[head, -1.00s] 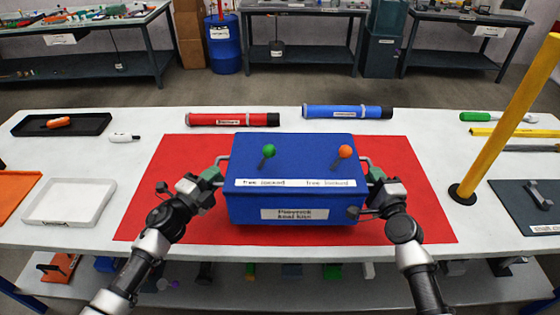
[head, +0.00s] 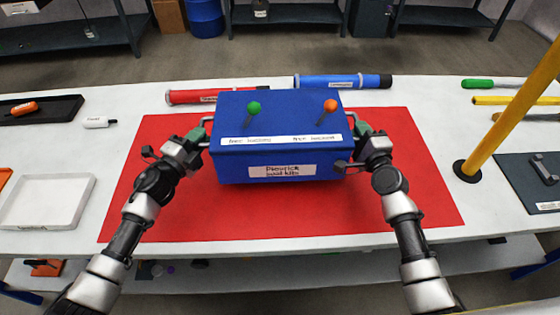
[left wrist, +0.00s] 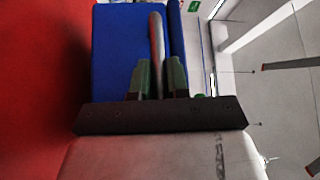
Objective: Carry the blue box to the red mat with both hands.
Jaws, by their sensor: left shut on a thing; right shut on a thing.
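The blue box (head: 281,174) is over the red mat (head: 290,215), level and towards its back half. It has white labels, a green-topped pin and an orange-topped pin on its lid. My left gripper (head: 198,136) is shut on the handle at the box's left side. My right gripper (head: 361,132) is shut on the handle at its right side. The left wrist view shows the green fingers (left wrist: 160,78) on either side of a grey handle bar (left wrist: 156,40) beside the blue wall. I cannot tell whether the box touches the mat or hangs above it.
A red tube (head: 184,97) and a blue tube (head: 355,82) lie behind the box. A yellow post (head: 505,107) stands at the right. A white tray (head: 50,202) is at the left. The mat's front strip is bare.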

